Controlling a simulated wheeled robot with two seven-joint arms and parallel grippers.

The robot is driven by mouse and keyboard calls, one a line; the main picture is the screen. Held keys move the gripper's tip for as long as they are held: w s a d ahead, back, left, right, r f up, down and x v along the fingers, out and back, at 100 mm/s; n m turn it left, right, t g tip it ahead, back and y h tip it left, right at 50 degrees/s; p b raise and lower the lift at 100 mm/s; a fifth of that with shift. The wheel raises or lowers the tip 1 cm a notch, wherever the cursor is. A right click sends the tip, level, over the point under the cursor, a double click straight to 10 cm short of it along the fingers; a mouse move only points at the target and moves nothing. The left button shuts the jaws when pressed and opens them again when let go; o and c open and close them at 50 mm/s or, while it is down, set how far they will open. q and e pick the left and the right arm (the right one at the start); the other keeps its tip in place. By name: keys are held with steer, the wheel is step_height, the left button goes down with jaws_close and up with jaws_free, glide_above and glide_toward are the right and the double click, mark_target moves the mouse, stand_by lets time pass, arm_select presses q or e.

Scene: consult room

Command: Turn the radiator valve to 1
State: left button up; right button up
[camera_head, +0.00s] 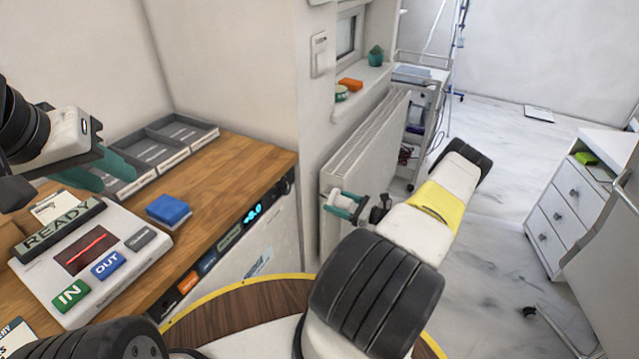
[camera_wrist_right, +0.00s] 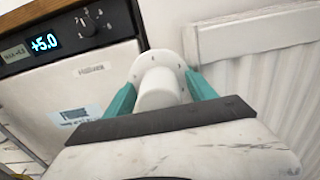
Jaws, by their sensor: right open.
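The radiator valve (camera_wrist_right: 160,86) is a white knob with a wider marked collar behind it, beside the radiator's left end in the right wrist view. The collar's marks are too small to read. My right gripper (camera_wrist_right: 161,98) is open, with one teal finger on each side of the knob; contact cannot be told. In the head view my right gripper (camera_head: 345,205) is at the radiator's near lower end, and the valve is hardly distinguishable there. My left gripper (camera_head: 97,172) is over the wooden counter at the left, its teal fingers apart and empty.
The white radiator (camera_head: 365,143) stands under a windowsill (camera_head: 362,90). Left of the valve is an appliance with a lit display (camera_head: 252,213). The counter (camera_head: 225,160) holds a button panel (camera_head: 135,262), a blue block (camera_head: 168,209) and a grey tray (camera_head: 150,150).

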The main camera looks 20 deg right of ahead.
steer(key=c, duration=1.4)
steer(key=shift+n, duration=0.3)
